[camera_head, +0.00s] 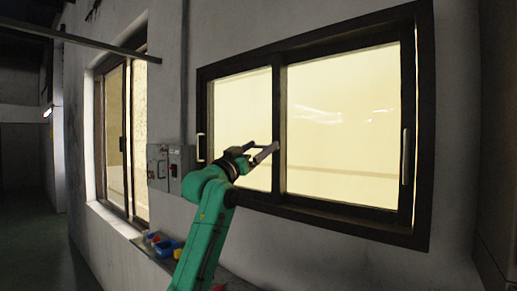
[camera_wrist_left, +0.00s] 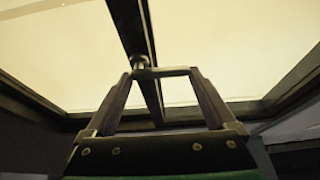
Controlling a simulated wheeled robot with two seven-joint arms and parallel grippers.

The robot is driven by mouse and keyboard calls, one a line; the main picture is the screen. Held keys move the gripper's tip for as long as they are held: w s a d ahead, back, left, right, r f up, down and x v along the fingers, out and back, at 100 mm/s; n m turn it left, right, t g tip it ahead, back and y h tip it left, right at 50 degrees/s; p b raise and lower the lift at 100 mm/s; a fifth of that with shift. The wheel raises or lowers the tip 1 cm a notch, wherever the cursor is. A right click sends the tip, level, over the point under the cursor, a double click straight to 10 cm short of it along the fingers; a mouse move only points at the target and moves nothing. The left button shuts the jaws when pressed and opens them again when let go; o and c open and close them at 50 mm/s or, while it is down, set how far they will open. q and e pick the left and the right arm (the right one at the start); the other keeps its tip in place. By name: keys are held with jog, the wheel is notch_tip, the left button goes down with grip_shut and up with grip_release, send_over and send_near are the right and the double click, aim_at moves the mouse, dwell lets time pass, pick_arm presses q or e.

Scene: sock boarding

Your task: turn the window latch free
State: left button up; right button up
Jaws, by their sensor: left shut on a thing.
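The dark-framed sliding window (camera_head: 281,115) fills the wall ahead, with bright panes and a dark upright bar in the middle. My left gripper (camera_head: 263,147) is at that bar, its fingers reaching toward it from the lower left. In the left wrist view its two fingers (camera_wrist_left: 162,72) stand apart, shut on the small window latch (camera_wrist_left: 139,62), which sits on the upright bar. A thin bar spans between the fingertips, level in that view. The latch is small and partly hidden by the fingers in the head view, so its exact angle is unclear. My right gripper is out of view.
Pale pull handles stand at the window's left (camera_head: 201,147) and right (camera_head: 405,156). A grey switch box (camera_head: 158,167) is on the wall to the left. Blue and red bins (camera_head: 166,247) sit low behind my left arm. A second window (camera_head: 126,140) is further left.

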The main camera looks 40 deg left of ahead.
pick_arm(q)
jog(key=o, duration=1.1)
jog(key=shift+f, duration=0.1)
jog(key=shift+c, duration=0.2)
jog(key=shift+w, duration=0.25)
jog(key=shift+f, duration=0.15)
jog(key=b+v, duration=1)
jog(key=v, duration=0.4)
jog(key=shift+s, duration=0.35)
